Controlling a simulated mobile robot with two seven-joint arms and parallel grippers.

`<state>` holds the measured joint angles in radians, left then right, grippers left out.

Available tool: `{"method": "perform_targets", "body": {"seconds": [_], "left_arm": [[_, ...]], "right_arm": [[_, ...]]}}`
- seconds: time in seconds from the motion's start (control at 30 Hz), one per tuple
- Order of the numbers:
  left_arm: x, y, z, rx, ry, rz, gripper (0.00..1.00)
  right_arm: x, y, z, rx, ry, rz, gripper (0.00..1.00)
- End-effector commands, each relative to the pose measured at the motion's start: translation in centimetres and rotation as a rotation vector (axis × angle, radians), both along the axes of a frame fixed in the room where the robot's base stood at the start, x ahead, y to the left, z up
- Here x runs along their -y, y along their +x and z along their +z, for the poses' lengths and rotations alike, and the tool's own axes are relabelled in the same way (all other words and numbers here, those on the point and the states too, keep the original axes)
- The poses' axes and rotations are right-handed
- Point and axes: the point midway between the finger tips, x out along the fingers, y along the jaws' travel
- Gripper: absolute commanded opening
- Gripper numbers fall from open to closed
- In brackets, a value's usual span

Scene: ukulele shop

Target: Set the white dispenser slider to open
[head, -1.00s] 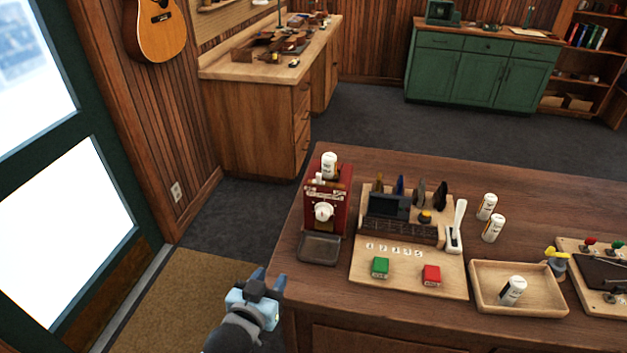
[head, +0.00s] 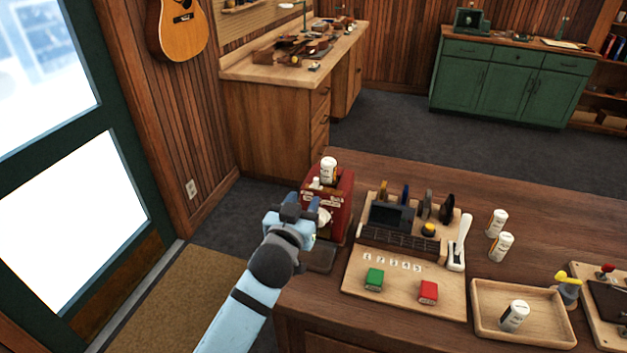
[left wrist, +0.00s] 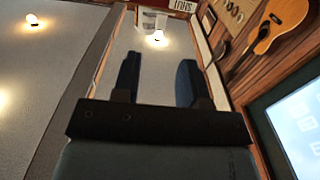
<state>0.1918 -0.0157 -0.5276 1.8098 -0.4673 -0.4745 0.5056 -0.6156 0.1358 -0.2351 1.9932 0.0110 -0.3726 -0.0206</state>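The red dispenser (head: 339,205) stands at the left end of the wooden counter, with a white bottle (head: 328,170) on top. A small white piece (head: 316,183) sits near its upper front, and a white round knob (head: 324,216) on its front is partly hidden by my gripper. I cannot tell which is the slider or its setting. My left gripper (head: 294,212) is in front of the dispenser, apparently short of the knob. In the left wrist view its two fingers (left wrist: 159,80) are apart with nothing between them. A "SHUT" label (left wrist: 183,5) shows at that view's top edge. My right gripper is not in view.
Right of the dispenser is a wooden board (head: 400,297) with a green block (head: 374,279), a red block (head: 428,292) and a white lever (head: 460,240). A wooden tray (head: 545,341) holds a white bottle (head: 514,316). Two bottles stand behind it. A dark drip tray (head: 320,258) lies below the dispenser.

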Motion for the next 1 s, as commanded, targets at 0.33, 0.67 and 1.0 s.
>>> {"method": "perform_targets", "body": {"seconds": [0.33,0.67,1.0], "left_arm": [[1.9,5.9,0.1,-0.001,0.000,0.000,0.39],[2.3,7.1,-0.1,0.000,-0.001,-0.001,0.39],[2.3,7.0,-0.1,-0.001,-0.001,0.000,0.00]], "right_arm": [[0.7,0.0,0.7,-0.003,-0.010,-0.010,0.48],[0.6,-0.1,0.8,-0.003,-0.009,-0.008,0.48],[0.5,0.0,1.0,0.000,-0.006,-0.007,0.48]]}}
